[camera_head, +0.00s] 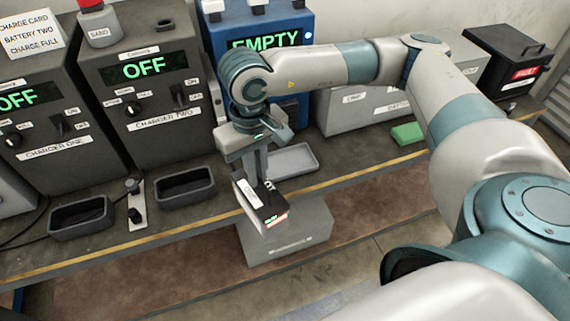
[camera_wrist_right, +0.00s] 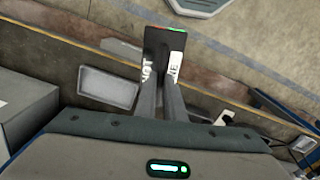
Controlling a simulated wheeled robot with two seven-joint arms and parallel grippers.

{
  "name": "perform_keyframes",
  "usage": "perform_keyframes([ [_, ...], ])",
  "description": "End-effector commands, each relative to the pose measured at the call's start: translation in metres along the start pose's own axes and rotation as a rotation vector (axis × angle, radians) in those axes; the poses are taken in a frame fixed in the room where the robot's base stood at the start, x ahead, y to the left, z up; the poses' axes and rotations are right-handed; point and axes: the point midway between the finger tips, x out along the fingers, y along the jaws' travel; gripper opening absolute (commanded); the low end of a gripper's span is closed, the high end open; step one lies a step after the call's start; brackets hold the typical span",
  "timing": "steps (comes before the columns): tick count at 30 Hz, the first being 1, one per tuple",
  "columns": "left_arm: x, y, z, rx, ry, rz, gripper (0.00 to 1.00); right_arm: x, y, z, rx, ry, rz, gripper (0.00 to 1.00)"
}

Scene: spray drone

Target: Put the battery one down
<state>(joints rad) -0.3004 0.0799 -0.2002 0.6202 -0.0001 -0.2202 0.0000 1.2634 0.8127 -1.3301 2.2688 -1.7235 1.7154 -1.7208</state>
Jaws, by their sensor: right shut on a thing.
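My right gripper (camera_head: 260,180) points down over the front edge of the bench. It is shut on a dark boxy battery (camera_head: 270,212) with a white label and a small lit strip at its front end. My left gripper is not in view.
The bench (camera_head: 150,222) bears two dark open trays, left (camera_head: 80,232) and right (camera_head: 186,200), before chargers reading OFF. A pale grey tray (camera_head: 293,158) lies behind the battery. A blue unit (camera_head: 293,30) reads EMPTY. A grey box (camera_head: 290,245) stands below, and a green block (camera_head: 407,133) lies right.

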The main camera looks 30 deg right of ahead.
Motion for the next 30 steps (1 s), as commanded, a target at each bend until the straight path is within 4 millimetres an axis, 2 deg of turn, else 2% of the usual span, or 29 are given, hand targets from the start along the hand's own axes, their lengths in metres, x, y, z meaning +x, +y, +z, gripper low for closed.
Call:
perform_keyframes([
  [8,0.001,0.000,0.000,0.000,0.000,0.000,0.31,-0.004,0.010,-0.007,0.104,0.004,-0.004,0.00],
  [14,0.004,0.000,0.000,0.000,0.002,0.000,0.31,-0.010,0.035,-0.018,0.334,0.005,-0.007,0.00],
  [20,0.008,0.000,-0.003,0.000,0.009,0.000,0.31,-0.020,0.075,-0.031,0.675,0.004,-0.010,0.00],
  [30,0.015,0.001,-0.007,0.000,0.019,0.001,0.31,-0.043,0.157,-0.041,1.300,0.003,-0.009,0.00],
])
